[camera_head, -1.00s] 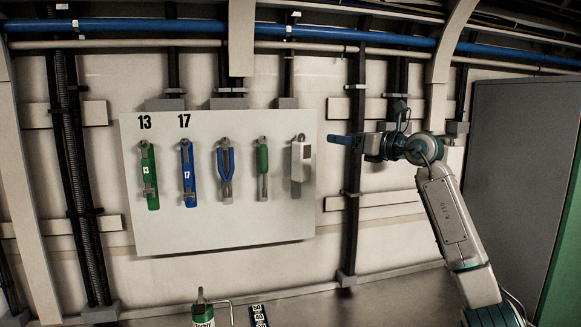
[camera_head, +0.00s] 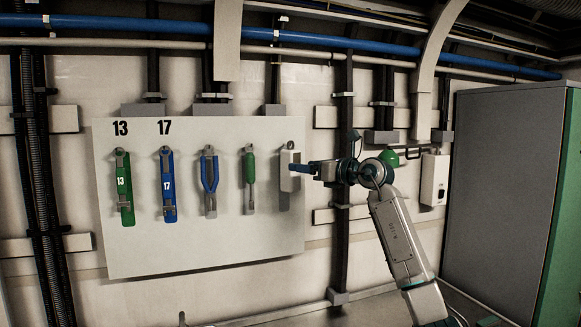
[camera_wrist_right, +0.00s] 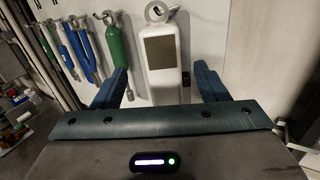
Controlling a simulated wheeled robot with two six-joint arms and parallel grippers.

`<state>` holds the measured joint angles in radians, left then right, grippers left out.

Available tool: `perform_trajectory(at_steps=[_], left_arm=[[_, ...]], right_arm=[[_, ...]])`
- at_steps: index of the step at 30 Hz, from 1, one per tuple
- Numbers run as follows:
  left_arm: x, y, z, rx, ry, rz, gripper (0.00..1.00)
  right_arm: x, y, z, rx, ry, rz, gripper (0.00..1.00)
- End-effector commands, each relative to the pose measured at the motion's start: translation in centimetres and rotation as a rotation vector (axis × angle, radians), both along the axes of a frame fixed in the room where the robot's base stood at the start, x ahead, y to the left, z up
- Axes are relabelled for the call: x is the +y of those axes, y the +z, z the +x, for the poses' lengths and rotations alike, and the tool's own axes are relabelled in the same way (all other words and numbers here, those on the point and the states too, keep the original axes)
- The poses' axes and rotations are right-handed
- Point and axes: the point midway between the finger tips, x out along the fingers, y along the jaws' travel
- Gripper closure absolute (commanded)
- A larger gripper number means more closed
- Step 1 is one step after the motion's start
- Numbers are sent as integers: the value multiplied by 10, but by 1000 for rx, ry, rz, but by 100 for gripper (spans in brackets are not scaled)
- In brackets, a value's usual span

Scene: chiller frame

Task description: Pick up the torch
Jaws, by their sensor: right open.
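The torch, a white slab-shaped body with a grey panel (camera_head: 287,156), hangs from a hook at the right end of the tool board. It also shows in the right wrist view (camera_wrist_right: 163,78), upright, with its ring at the top. My right gripper (camera_head: 298,168) is at the torch's height and partly covers it from the right. In the right wrist view its two blue fingers (camera_wrist_right: 162,88) are open, one on each side of the torch's body, with gaps visible. The torch's lower end is hidden behind the gripper in that view. My left gripper is not in view.
The pale board (camera_head: 190,245) also holds a green spanner (camera_head: 124,188), a blue spanner (camera_head: 168,185), blue pliers (camera_head: 210,175) and a green-handled screwdriver (camera_head: 249,170); the screwdriver hangs close to the left finger. A grey cabinet (camera_head: 505,190) stands at the right.

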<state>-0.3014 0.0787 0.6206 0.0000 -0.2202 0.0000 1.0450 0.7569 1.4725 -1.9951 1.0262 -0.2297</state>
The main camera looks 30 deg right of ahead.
Motion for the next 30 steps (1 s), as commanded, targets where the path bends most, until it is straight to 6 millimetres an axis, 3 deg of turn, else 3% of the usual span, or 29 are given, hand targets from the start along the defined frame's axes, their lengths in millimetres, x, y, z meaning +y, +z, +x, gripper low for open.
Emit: perform_trajectory(at_steps=[16, 25, 30], left_arm=[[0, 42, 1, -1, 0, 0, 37], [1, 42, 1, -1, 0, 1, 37], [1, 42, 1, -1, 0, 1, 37]], right_arm=[[16, 8, 53, 2, 1, 3, 33], [17, 5, 57, 1, 0, -1, 33], [17, 5, 56, 1, 0, 0, 66]])
